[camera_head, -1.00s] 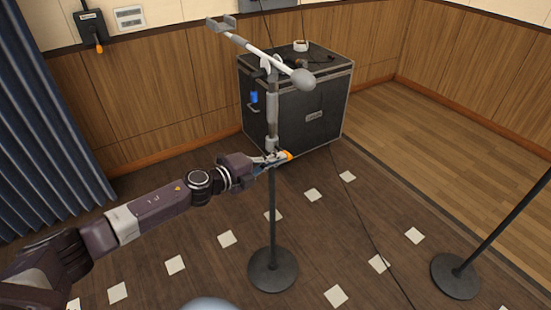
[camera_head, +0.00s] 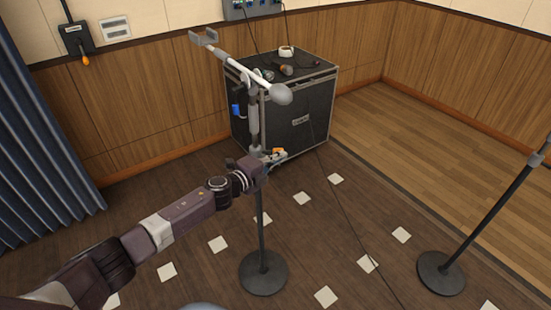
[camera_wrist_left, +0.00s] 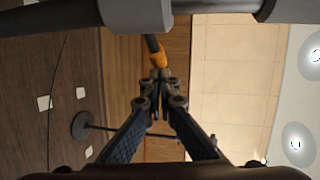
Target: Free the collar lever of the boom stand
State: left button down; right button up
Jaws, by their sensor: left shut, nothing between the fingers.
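The boom stand (camera_head: 261,225) stands upright on a round black base, with a tilted boom (camera_head: 242,70) and a grey ball weight on top. Its grey collar (camera_wrist_left: 137,14) fills the top of the left wrist view. The collar lever, a dark stem with an orange end (camera_wrist_left: 157,56), sticks out of the collar; the orange end also shows in the head view (camera_head: 278,151). My left gripper (camera_wrist_left: 160,80) is shut and empty, its fingertips right at the orange end; I cannot tell if they touch. In the head view, the left gripper (camera_head: 271,157) and wrist cover part of the pole. My right gripper is not in view.
A black flight case (camera_head: 300,118) with small items on top stands behind the stand. Another stand (camera_head: 490,215) is at the right. A thin cable (camera_head: 345,212) runs across the floor. A blue curtain (camera_head: 40,130) hangs at the left. Floor around the base is clear.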

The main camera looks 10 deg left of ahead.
pick_arm(q)
jog(key=shift+w+a+n+t+y, duration=0.1)
jog(key=shift+w+n+t+y, duration=0.5)
jog(key=shift+w+n+y, duration=1.05)
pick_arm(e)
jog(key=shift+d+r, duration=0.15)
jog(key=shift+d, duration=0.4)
pick_arm(q)
jog(key=shift+s+m, duration=0.1)
jog(key=shift+m, duration=0.25)
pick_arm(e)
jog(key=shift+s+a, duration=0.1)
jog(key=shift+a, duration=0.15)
